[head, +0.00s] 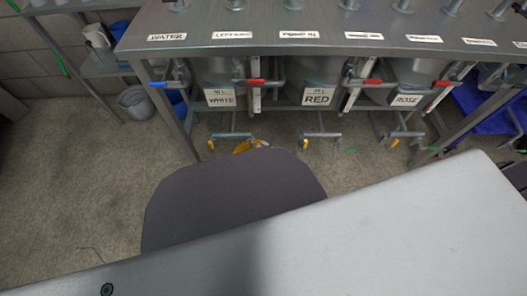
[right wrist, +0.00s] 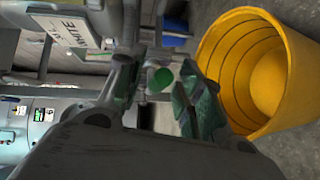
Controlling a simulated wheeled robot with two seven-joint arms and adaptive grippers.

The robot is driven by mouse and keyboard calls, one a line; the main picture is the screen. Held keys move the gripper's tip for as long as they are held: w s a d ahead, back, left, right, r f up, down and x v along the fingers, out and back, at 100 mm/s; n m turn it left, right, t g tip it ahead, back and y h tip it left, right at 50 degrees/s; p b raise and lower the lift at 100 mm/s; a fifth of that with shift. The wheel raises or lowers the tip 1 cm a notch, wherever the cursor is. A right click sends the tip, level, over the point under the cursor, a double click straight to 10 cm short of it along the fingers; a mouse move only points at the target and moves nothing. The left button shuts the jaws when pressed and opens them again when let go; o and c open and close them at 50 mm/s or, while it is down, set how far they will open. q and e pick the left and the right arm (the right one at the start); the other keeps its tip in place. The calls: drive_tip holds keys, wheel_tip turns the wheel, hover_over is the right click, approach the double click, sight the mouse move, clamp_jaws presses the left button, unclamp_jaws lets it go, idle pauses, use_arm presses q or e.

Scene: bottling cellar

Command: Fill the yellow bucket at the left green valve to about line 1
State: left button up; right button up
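The yellow bucket (right wrist: 290,75) is at the right of the right wrist view, its open mouth towards the camera. Ring lines show on its inner wall, and I see no liquid in it. In the head view only a sliver of yellow (head: 241,147) shows past my own body, below the WHITE tank. A green valve handle end (right wrist: 160,79) lies between the fingers of my right gripper (right wrist: 160,92) in the right wrist view. The fingers are apart, with gaps beside the handle. The right gripper is hidden in the head view. My left gripper is in neither view.
Tanks signed WHITE (head: 220,97), RED (head: 318,96) and ROSE (head: 405,100) stand under a grey metal bench (head: 250,30). A grey bucket (head: 136,103) stands at left. The floor (head: 75,170) at left is clear.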

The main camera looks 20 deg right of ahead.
drive_tip(key=shift+w, duration=0.1)
clamp_jaws()
idle(0.3)
drive_tip(key=shift+r+p, duration=0.1)
drive_tip(key=shift+p, duration=0.2)
